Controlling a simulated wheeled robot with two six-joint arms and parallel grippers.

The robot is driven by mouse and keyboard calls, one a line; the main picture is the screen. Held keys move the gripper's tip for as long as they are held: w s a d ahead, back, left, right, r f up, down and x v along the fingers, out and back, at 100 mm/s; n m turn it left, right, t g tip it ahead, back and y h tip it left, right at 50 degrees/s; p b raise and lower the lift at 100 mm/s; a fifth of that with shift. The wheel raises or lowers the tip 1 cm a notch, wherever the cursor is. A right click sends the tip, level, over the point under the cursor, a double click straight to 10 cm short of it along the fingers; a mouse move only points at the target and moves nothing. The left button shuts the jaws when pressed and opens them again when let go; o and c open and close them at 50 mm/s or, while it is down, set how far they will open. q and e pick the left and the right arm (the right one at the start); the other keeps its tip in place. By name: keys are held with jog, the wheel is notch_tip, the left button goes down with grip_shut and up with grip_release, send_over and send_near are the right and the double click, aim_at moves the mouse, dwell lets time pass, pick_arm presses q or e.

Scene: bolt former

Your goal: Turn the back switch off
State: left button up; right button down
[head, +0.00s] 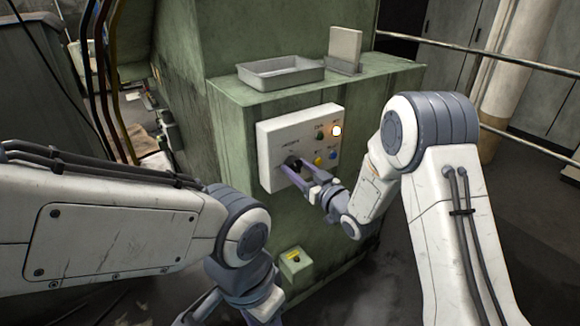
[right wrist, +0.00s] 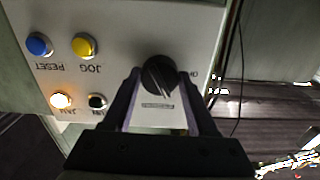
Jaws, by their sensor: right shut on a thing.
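The switch is a round black knob (head: 292,161) on a pale control panel (head: 273,131) on the green machine. In the right wrist view the knob (right wrist: 160,74) shows a light pointer line, with a printed label below it and lettering at its upper right. My right gripper (head: 297,169) is at the panel, and its fingers (right wrist: 159,84) are shut on the two sides of the knob. The fingers hide part of the knob in the head view. My left gripper (head: 200,308) shows only partly at the bottom edge, away from the panel; its jaw state is unclear.
A grey tray (head: 281,75) sits on the ledge above. A small green box (head: 295,268) is low on the machine.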

jog(key=n+b, duration=0.1)
jog(key=n, duration=0.1)
jog(key=n+b, duration=0.1)
jog(key=b, duration=0.1)
jog(key=shift+f+n, duration=0.2)
jog(key=shift+n, duration=0.2)
jog(key=shift+r+n+b, duration=0.15)
jog(key=shift+n+b, duration=0.65)
jog(key=shift+c, duration=1.2)
grip_release()
jog(key=shift+s+d, duration=0.1)
jog(key=shift+s, duration=0.05)
jog(key=b+v, duration=0.1)
jog(key=v, duration=0.6)
jog(key=shift+s+d+b, duration=0.25)
jog(key=shift+s+b, duration=0.05)
jog(key=shift+b, duration=0.05)
